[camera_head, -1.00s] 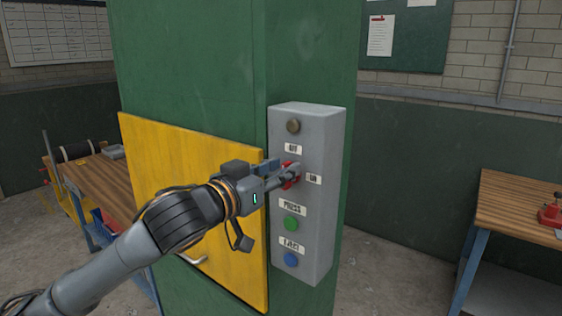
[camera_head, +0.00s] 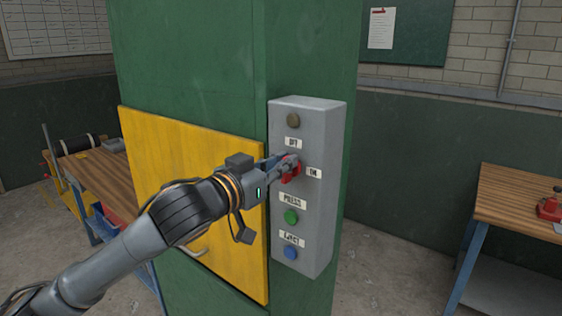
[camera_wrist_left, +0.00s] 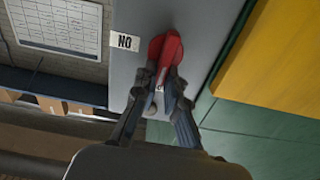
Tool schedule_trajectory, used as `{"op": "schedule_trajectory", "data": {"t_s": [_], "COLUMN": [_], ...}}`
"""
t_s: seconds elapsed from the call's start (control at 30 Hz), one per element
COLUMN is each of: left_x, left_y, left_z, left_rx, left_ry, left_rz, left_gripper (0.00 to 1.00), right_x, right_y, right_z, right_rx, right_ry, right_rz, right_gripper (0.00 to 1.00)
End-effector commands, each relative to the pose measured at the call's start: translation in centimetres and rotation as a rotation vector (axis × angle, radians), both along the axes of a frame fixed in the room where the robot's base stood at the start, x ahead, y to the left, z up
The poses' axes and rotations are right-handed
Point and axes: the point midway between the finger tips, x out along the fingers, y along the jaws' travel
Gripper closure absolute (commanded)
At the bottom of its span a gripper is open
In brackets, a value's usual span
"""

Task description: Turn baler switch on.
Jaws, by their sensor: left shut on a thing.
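The red baler switch (camera_head: 292,169) sits on the front of a grey control box (camera_head: 313,228), between an OFF label (camera_head: 293,143) above it and an ON label (camera_head: 313,173) to its right. My left gripper (camera_head: 287,164) reaches it from the left and is shut on it. In the left wrist view the fingers (camera_wrist_left: 165,88) close on the red switch (camera_wrist_left: 168,48), with the ON label upside down beside it. The fingers partly cover the switch, and I cannot tell exactly which label it points to. My right gripper is not in view.
A brass-coloured button (camera_head: 293,121) is above the switch. A green PRESS button (camera_head: 291,216) and a blue EJECT button (camera_head: 290,252) are below. The box is on a green machine with a yellow door (camera_head: 150,150). Workbenches stand left (camera_head: 100,175) and right (camera_head: 515,210).

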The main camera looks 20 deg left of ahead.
Motion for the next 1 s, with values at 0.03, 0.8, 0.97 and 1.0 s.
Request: {"op": "schedule_trajectory", "data": {"t_s": [0.03, 0.8, 0.97, 1.0], "left_x": [0.0, -0.4, -0.5, -0.5], "left_y": [0.0, -1.2, -1.4, -1.5], "left_z": [0.1, -0.3, -0.5, -0.6], "left_rx": [0.019, 0.643, 0.787, 0.821], "left_ry": [-0.007, -0.233, -0.286, -0.298], "left_rz": [0.0, -0.001, 0.0, -0.001], "left_gripper": [1.0, 1.0, 1.0, 1.0], "right_x": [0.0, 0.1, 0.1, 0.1], "right_y": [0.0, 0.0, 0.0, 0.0], "right_z": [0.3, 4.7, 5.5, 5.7], "right_rx": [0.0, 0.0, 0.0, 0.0], "right_ry": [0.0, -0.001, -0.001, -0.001], "right_rz": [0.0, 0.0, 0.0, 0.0], "right_gripper": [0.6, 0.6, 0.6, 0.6]}}
